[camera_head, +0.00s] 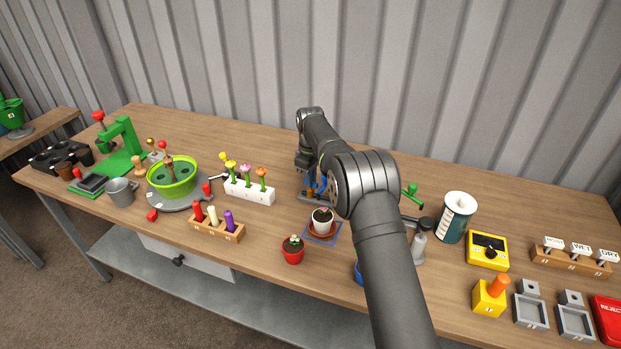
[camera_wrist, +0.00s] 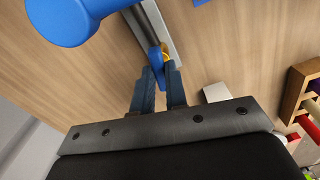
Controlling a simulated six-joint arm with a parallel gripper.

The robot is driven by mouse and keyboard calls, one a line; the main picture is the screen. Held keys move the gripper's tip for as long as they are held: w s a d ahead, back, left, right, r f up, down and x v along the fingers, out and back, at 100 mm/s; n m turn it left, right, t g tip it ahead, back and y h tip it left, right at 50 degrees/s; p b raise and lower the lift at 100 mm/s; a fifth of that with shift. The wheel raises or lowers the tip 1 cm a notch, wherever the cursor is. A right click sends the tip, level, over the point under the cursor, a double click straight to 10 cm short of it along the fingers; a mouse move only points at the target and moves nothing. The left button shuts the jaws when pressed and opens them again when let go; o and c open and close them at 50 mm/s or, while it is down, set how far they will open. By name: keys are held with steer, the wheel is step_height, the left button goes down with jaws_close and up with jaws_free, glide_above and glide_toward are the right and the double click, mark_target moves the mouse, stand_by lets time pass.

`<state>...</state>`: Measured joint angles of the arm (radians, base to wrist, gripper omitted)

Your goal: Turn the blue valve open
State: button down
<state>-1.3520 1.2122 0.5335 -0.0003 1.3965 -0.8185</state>
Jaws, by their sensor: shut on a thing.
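The blue valve (camera_wrist: 156,57) shows in the wrist view as a small blue lever at the end of a grey bar (camera_wrist: 158,25), with a yellow part beside it. My gripper (camera_wrist: 160,72) has its two blue fingers closed on the lever, one on each side. In the head view my gripper (camera_head: 317,187) is low over the table behind the arm, with only blue parts of it showing. The valve cannot be made out there, and my arm hides much of that area. How far the lever is turned cannot be told.
A potted plant (camera_head: 322,221) on a saucer stands close to my gripper. A white flower rack (camera_head: 249,191) is to its left. A green handle (camera_head: 411,189) and a patterned canister (camera_head: 457,218) are right of my arm. A large blue rounded thing (camera_wrist: 65,18) is near in the wrist view.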

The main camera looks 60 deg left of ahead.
steer(key=shift+r+n, duration=0.1)
steer(key=shift+n, duration=0.3)
steer(key=c, duration=1.4)
jaws_free()
steer(key=shift+c, duration=0.2)
step_height(320, 180, up, 17)
steer(key=shift+r, duration=0.15)
step_height(320, 180, down, 18)
steer(key=shift+r, duration=0.25)
